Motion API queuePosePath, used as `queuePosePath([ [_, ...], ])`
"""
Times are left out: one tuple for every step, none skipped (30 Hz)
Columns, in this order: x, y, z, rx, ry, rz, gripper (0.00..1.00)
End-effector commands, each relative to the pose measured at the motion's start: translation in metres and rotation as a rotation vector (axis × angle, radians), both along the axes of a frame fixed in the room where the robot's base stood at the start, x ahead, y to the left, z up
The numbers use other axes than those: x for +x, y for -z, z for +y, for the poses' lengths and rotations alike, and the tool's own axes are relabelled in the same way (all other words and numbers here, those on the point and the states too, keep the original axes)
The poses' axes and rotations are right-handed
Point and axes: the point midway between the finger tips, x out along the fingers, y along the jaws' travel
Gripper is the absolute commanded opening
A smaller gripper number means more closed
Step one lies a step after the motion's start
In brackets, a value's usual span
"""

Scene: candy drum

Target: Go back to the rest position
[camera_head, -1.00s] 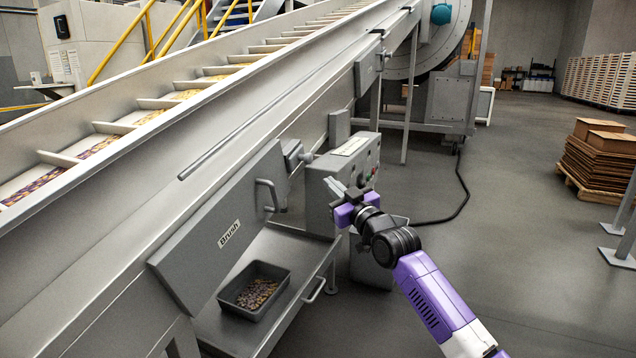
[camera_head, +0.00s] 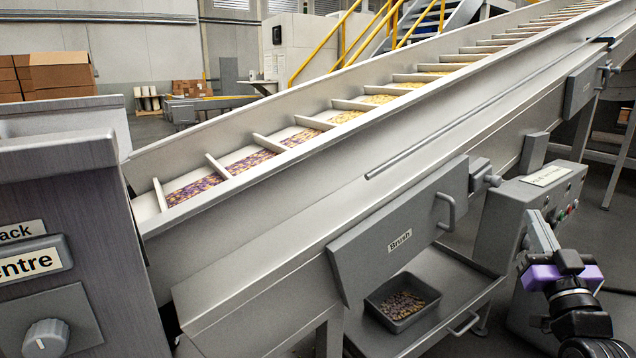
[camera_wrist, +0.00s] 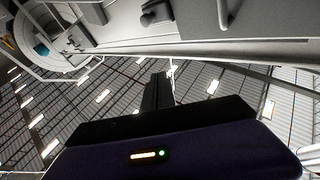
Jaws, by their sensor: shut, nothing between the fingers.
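My gripper (camera_head: 541,232) is at the lower right in the head view, with its fingers together and pointing up and left. It is empty and stands in front of the grey control box (camera_head: 540,205), close to it in the picture; whether they touch I cannot tell. In the wrist view my gripper's dark fingers (camera_wrist: 158,90) rise from the purple body. Behind them that view shows ceiling lights and grey machine parts along the top.
The inclined conveyor (camera_head: 330,190) carries candy between cleats. The "Brush" hatch (camera_head: 400,235) has a handle. Below it, a dark tray (camera_head: 372,303) of candy sits on a shelf (camera_head: 450,290). A grey panel with a knob (camera_head: 46,338) stands at the left. Cardboard boxes (camera_head: 60,75) are behind.

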Motion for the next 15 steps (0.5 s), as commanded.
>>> queuePosePath([
  [-0.012, 0.012, 0.014, 0.036, -0.005, -0.013, 0.00],
  [-0.019, 0.018, 0.019, 0.054, -0.003, -0.019, 0.00],
  [-0.029, 0.027, 0.029, 0.078, -0.004, -0.027, 0.00],
  [-0.037, 0.032, 0.034, 0.095, -0.001, -0.034, 0.00],
  [-0.045, 0.039, 0.041, 0.113, -0.002, -0.038, 0.00],
  [-0.056, 0.048, 0.049, 0.134, 0.001, -0.040, 0.00],
  [-0.065, 0.055, 0.055, 0.149, 0.003, -0.042, 0.00],
  [-0.074, 0.061, 0.060, 0.164, 0.006, -0.043, 0.00],
  [-0.085, 0.071, 0.068, 0.183, 0.009, -0.040, 0.00],
  [-0.094, 0.078, 0.074, 0.197, 0.012, -0.037, 0.00],
  [-0.103, 0.084, 0.080, 0.210, 0.014, -0.034, 0.00],
  [-0.116, 0.093, 0.087, 0.224, 0.019, -0.029, 0.00],
  [-0.125, 0.100, 0.092, 0.235, 0.023, -0.022, 0.00],
  [-0.135, 0.107, 0.097, 0.245, 0.026, -0.015, 0.00],
  [-0.148, 0.115, 0.104, 0.257, 0.029, -0.006, 0.00],
])
